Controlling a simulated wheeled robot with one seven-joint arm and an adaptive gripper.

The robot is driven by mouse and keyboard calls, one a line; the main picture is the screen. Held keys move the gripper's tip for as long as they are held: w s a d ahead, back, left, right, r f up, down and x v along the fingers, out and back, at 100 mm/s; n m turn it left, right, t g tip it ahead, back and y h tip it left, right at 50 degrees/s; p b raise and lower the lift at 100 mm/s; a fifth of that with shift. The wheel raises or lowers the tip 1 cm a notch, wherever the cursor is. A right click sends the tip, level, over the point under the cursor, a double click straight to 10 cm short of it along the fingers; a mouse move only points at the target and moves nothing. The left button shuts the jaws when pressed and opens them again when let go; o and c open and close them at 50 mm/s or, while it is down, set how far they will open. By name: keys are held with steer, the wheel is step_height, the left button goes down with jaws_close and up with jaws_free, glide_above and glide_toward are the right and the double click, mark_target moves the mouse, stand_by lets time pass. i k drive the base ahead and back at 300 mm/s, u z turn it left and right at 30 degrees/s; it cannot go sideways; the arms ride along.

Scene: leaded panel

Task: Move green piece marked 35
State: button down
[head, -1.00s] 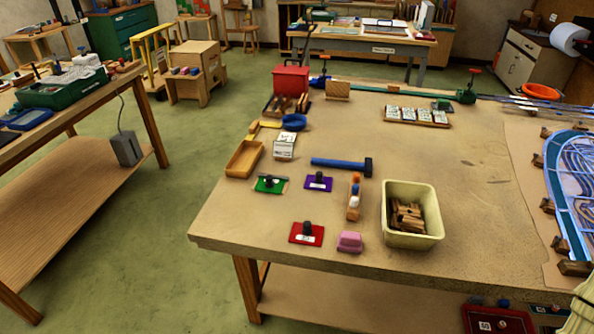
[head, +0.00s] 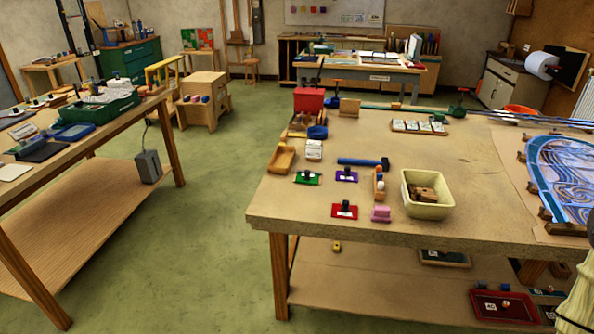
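A flat green piece (head: 307,178) with a dark knob and a pale label lies on the front left part of the large wooden table (head: 465,165). Its number is too small to read, so I cannot tell whether it is 35. A purple piece (head: 346,175) lies to its right and a red piece (head: 344,211) lies nearer the front edge, both with dark knobs. A dark green item (head: 445,258) sits on the lower shelf, partly in shadow.
A blue hammer (head: 362,162), a cream bin (head: 427,208) of wood blocks, a pink block (head: 381,214) and a wooden tray (head: 281,160) stand near the pieces. A blue leaded panel (head: 562,175) lies at right. Green floor (head: 215,240) is clear between the tables.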

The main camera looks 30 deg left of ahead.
mark_target(306, 177)
steer(key=u, duration=1.15)
